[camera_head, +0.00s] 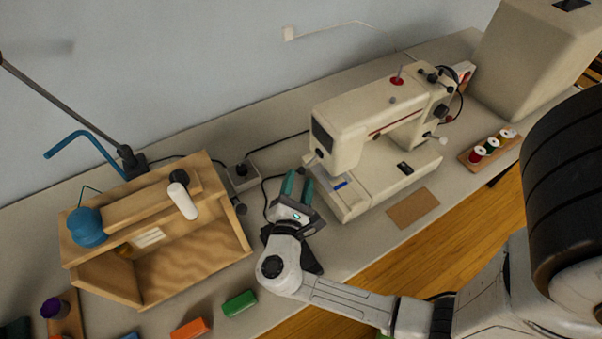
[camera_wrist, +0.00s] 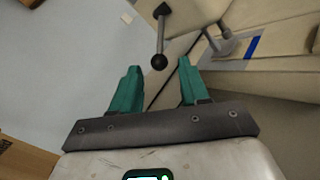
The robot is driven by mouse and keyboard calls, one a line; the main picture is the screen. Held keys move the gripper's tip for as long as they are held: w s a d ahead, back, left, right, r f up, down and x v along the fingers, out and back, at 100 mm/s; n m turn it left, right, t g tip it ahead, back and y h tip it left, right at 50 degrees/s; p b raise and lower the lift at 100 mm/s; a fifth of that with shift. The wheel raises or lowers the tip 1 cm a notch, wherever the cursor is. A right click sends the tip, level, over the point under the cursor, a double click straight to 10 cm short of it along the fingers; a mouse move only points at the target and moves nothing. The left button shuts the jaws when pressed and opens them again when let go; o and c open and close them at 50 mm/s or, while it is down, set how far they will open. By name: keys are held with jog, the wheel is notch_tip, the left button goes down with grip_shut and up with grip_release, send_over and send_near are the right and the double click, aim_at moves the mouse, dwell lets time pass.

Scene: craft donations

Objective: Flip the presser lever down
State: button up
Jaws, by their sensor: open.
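A cream sewing machine (camera_head: 345,135) stands on the table, its needle end on the left. In the wrist view a presser lever (camera_wrist: 160,42), a grey rod with a black ball at its end, sticks out from the machine head (camera_wrist: 188,12). My gripper (camera_head: 297,180) has teal fingers and is just left of the machine's needle end. In the wrist view my gripper (camera_wrist: 158,80) is open and empty, with the lever's ball ahead of and between the fingertips, apparently apart from both. The lever is hard to make out in the head view.
A brown card (camera_head: 413,208) and a thread tray (camera_head: 476,162) lie right. A power strip (camera_head: 241,178) with cables is behind my gripper.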

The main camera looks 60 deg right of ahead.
jog(key=b+v, duration=0.1)
jog(key=v, duration=0.5)
jog(key=shift+a, duration=0.35)
dwell(0.3)
